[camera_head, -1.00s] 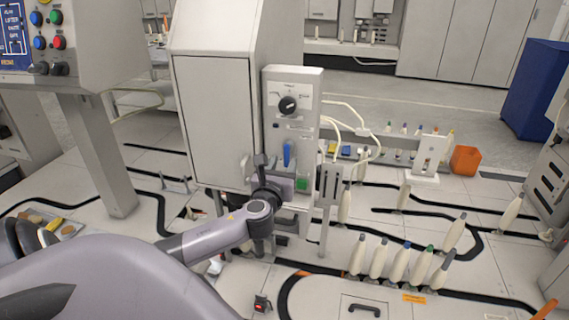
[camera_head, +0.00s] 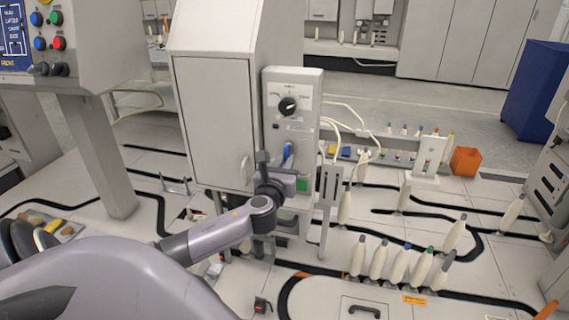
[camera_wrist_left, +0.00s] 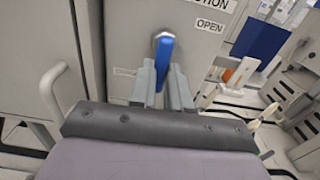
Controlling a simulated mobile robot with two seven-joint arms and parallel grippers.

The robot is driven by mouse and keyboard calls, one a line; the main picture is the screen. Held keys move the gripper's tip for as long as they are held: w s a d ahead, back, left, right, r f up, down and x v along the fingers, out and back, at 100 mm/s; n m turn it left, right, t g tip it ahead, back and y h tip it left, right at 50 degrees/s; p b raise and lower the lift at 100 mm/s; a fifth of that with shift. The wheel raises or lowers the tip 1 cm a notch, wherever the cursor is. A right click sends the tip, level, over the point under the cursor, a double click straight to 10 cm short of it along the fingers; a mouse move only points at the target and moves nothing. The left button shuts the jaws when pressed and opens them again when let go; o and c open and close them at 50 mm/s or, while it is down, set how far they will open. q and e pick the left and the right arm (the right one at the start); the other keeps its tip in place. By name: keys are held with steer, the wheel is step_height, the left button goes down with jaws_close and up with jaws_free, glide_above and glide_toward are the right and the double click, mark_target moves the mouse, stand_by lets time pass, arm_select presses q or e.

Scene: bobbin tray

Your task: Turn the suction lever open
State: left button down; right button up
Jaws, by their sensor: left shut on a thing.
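The blue suction lever (camera_head: 288,150) is on the front of the grey control box (camera_head: 292,82). In the left wrist view the lever (camera_wrist_left: 164,52) hangs from a metal nut, pointing roughly downward. Its lower end is between the two fingers of my left gripper (camera_wrist_left: 163,88), which is shut on it. A label reading OPEN (camera_wrist_left: 209,25) is to the right of the lever. In the head view my left gripper (camera_head: 274,165) is at the box front and hides the lever's lower part. My right gripper is not in view.
A cabinet handle (camera_wrist_left: 47,90) stands out left of my gripper. A black dial (camera_head: 288,105) is above the lever and a green button (camera_head: 302,185) is low on the box. White hoses (camera_head: 345,125) come out at its right. Several bobbins (camera_head: 378,258) stand at the lower right.

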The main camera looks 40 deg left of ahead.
arm_select(q)
steer(key=shift+n, duration=0.3)
steer(key=n, duration=0.2)
steer(key=d+n, duration=0.1)
steer(key=n, duration=0.2)
steer(key=w+n, duration=0.1)
steer(key=n, duration=0.2)
steer(key=shift+d+r, duration=0.35)
steer(key=shift+r, duration=0.05)
steer(key=n, duration=0.3)
steer(key=r+n, duration=0.1)
steer(key=shift+w+d+n, duration=0.1)
steer(key=shift+d+n, duration=0.15)
steer(key=shift+n, duration=0.15)
steer(key=shift+r+n, duration=0.25)
steer(key=shift+n, duration=0.85)
steer(key=shift+r+n, duration=0.2)
steer(key=shift+n, duration=0.9)
steer(key=c, duration=1.1)
jaws_free()
